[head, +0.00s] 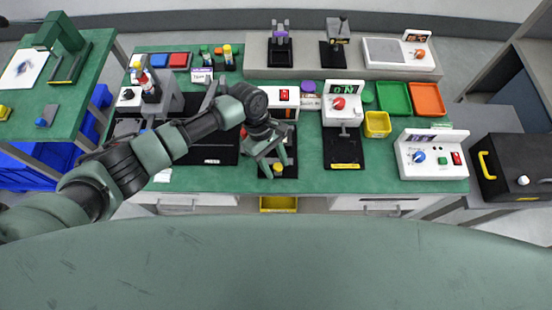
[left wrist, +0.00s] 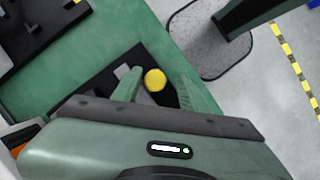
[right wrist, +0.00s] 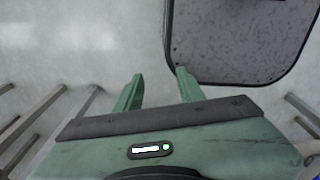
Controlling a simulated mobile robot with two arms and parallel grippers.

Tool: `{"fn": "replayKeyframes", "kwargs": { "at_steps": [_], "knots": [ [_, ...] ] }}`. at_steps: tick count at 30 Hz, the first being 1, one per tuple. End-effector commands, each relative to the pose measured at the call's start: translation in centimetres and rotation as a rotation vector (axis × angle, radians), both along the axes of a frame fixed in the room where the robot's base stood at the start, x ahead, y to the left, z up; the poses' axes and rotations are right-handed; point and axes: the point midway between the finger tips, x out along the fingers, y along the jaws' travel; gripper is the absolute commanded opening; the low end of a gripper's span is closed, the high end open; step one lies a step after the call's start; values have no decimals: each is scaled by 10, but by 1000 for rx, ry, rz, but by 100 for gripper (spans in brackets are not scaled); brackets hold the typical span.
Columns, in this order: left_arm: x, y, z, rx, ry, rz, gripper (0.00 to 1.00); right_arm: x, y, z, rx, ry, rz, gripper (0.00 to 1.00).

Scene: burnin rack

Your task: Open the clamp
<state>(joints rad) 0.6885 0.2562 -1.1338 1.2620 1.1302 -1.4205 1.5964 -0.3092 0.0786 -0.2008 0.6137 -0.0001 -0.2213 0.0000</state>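The clamp appears to be the fixture with a round yellow knob (head: 277,168) on a black base, at the front edge of the green bench. In the left wrist view the yellow knob (left wrist: 155,79) lies between the fingertips, with a grey part beside it over the black base. My left gripper (left wrist: 162,78) is open, one finger on each side of the knob; I cannot tell whether either finger touches it. In the head view my left gripper (head: 272,163) hides much of the clamp. My right gripper (right wrist: 160,80) is open and empty over the floor.
A black plate fixture with a red-knobbed white box (head: 342,104) stands right of the clamp. A white control box (head: 432,155) and a yellow bin (head: 377,124) are further right. A yellow tray (head: 278,204) is below the bench front.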

Motion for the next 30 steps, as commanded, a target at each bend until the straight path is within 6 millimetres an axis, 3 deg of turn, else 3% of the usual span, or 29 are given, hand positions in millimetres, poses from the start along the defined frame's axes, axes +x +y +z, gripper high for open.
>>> {"fn": "replayKeyframes", "kwargs": {
  "at_steps": [3, 5, 11, 22, 30],
  "knots": [
    [2, 0, 1, -2, -5, 2, 47, 22, 1, 1, 3, -32, 0, 39],
    [3, -1, 1, -3, -7, 2, 47, 26, 2, 1, 3, -38, 0, 39],
    [6, 0, 6, -4, -11, 3, 47, 18, 1, 0, 3, -26, 0, 39],
    [20, 17, 58, -4, -11, 3, 47, 7, 0, -12, 0, -11, 0, 39],
    [23, 22, 74, -4, -8, 3, 47, 9, 0, -13, 0, -13, -1, 39]
  ]
}}
